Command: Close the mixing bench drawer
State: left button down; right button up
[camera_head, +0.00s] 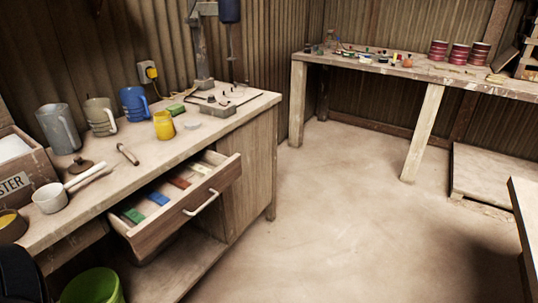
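The mixing bench (215,135) stands along the left wall. Its drawer (170,213) is pulled out, with a white handle (202,203) on the wooden front. Coloured blocks lie inside the drawer in compartments, among them a green one (133,215), a blue one (158,197) and a red one (180,182). Neither of my grippers can be made out in the head view. A dark shape at the lower left corner may be part of me.
Jugs (103,116), a yellow cup (164,125) and a white saucepan (50,197) stand on the bench top. A green bucket (92,288) is on the floor below the drawer. A long table (430,72) holds paint tins at the back. The floor right of the drawer is clear.

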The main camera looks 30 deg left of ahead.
aim_at(160, 222)
jog(key=i, duration=3.1)
jog(key=u, duration=3.2)
